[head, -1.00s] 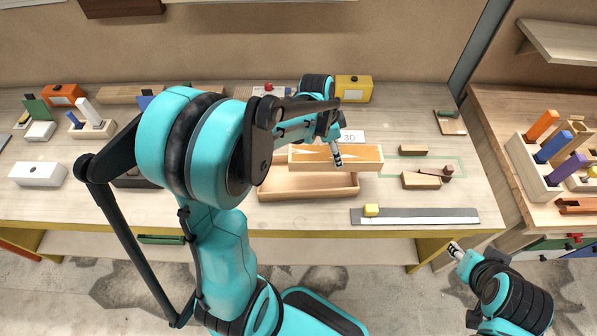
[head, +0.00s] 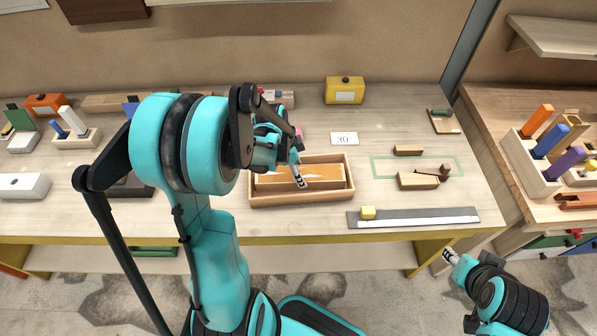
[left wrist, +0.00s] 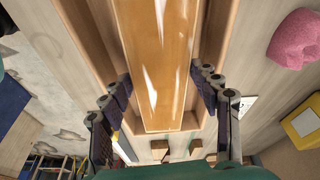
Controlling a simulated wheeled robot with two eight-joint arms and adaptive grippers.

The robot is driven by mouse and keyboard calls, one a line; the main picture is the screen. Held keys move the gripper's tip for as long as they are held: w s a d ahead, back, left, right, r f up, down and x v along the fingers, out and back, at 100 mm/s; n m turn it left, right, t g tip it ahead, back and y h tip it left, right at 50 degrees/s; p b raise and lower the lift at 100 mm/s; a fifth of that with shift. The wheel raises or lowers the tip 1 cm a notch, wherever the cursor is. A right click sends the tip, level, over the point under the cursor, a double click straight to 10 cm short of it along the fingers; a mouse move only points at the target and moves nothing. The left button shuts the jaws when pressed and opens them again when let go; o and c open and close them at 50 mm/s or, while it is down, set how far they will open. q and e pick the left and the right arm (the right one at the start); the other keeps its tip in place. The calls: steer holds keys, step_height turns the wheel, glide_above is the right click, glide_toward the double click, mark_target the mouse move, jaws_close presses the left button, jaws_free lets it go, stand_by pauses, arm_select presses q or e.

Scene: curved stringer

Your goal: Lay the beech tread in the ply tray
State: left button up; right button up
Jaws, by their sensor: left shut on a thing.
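The beech tread (head: 328,173), an orange-brown board with white streaks, lies lengthwise within the walls of the pale ply tray (head: 300,201) in the head view. My left gripper (head: 299,181) is over the tread's middle. In the left wrist view the tread (left wrist: 168,100) runs between the fingers of my left gripper (left wrist: 162,82), which is shut on its sides. The tray's walls (left wrist: 222,50) show on both sides of it. I cannot tell whether the tread touches the tray floor. My right gripper (head: 449,256) hangs empty off the bench's front edge; its finger opening is too small to judge.
A card marked 30 (head: 344,139) and a yellow box (head: 345,90) stand behind. A pink thing (left wrist: 297,38) is close to the tray.

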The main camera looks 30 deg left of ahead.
arm_select(q)
steer(key=shift+s, duration=0.1)
steer(key=o, duration=1.3)
steer(key=shift+f, duration=0.15)
steer(key=o, duration=0.5)
steer(key=shift+c, duration=0.2)
